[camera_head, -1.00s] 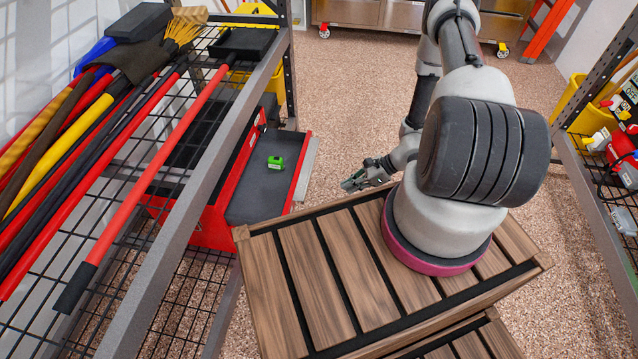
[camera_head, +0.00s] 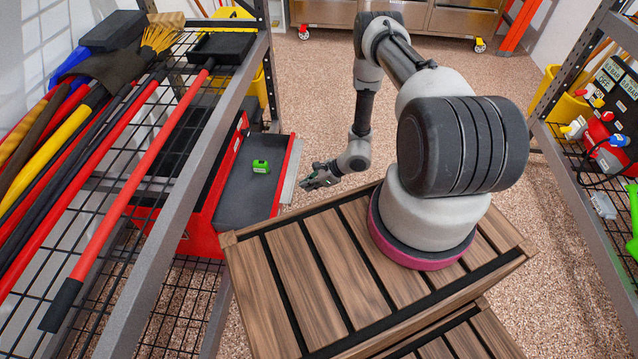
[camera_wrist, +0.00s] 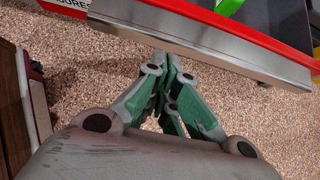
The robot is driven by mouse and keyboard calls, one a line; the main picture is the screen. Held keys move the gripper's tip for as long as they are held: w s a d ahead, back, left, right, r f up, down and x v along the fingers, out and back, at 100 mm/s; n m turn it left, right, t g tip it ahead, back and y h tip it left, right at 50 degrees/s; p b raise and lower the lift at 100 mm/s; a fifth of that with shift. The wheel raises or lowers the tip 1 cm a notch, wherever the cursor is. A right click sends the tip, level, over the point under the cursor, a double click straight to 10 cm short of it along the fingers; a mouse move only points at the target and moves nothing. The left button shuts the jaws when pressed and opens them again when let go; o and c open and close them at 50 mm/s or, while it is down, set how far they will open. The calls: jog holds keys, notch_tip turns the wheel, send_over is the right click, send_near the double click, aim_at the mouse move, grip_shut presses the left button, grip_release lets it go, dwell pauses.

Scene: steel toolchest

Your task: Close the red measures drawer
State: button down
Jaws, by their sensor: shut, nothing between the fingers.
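The red measures drawer (camera_head: 268,196) stands open at the left of the head view, pulled out of the red toolchest, with a grey lined floor. A green tape measure (camera_head: 261,166) lies inside it. In the wrist view the drawer's metal front edge (camera_wrist: 200,42) runs across the top, with part of a white label at its left. My gripper (camera_head: 306,184) is shut and empty, just right of the drawer front. In the wrist view my gripper (camera_wrist: 168,58) has its fingertips at or very near the lower edge of that front; I cannot tell whether they touch.
A wire shelf (camera_head: 178,215) with long-handled tools overhangs the toolchest on the left. My wooden-slatted base is near the drawer's front corner. Another shelf (camera_head: 585,185) stands at the right. Speckled floor (camera_head: 310,95) is clear beyond the drawer.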

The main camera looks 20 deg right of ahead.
jog(key=shift+w+a, duration=0.3)
jog(key=shift+a, duration=0.15)
jog(key=shift+a, duration=0.1)
send_over(255, 190)
jog(key=shift+a, duration=0.2)
dwell(0.3)
jog(key=shift+d, duration=0.15)
